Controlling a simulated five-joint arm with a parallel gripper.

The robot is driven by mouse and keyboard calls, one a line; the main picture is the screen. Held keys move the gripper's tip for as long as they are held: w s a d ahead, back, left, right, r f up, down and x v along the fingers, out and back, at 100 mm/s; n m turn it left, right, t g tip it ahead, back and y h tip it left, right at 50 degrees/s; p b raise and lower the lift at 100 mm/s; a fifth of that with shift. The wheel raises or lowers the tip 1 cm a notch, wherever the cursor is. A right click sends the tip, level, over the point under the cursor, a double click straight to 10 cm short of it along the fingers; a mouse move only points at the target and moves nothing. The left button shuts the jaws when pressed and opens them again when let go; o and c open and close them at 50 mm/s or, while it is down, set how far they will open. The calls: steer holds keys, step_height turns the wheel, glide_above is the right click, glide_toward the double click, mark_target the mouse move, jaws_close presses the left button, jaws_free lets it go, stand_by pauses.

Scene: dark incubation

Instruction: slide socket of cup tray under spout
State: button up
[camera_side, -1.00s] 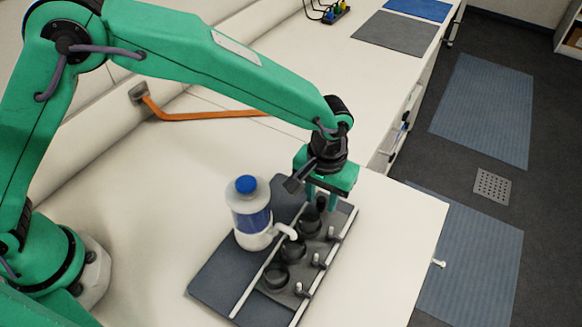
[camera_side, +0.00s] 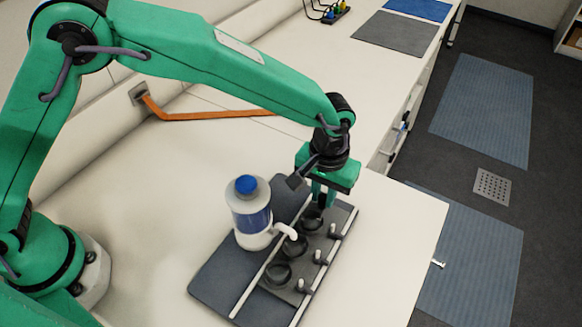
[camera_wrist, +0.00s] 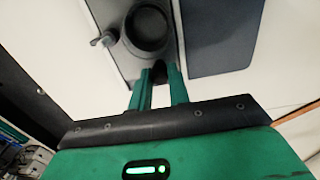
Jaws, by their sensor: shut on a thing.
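The dark cup tray (camera_side: 317,242) lies between two pale rails and carries three round sockets in a row, each with a small pale peg beside it. The far socket (camera_side: 312,219) is close to my gripper; it also shows in the wrist view (camera_wrist: 148,28). The white spout (camera_side: 287,231) curves from a bottle with a blue cap (camera_side: 246,184). Its tip appears at the far-left edge of the middle socket (camera_side: 296,246); exact alignment is unclear. My gripper (camera_side: 323,197) is shut on a dark knob (camera_wrist: 160,72) at the tray's far end.
A dark base board (camera_side: 222,284) lies under the bottle and rails. The white bench (camera_side: 395,225) is clear to the right, up to its edge. An orange strip (camera_side: 200,116) lies behind. A grey mat (camera_side: 395,33) and a blue mat lie farther off.

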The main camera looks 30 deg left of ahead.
steer(key=shift+w, duration=2.75)
steer(key=o, duration=0.5)
steer(key=shift+o, duration=0.2)
steer(key=shift+s, duration=0.1)
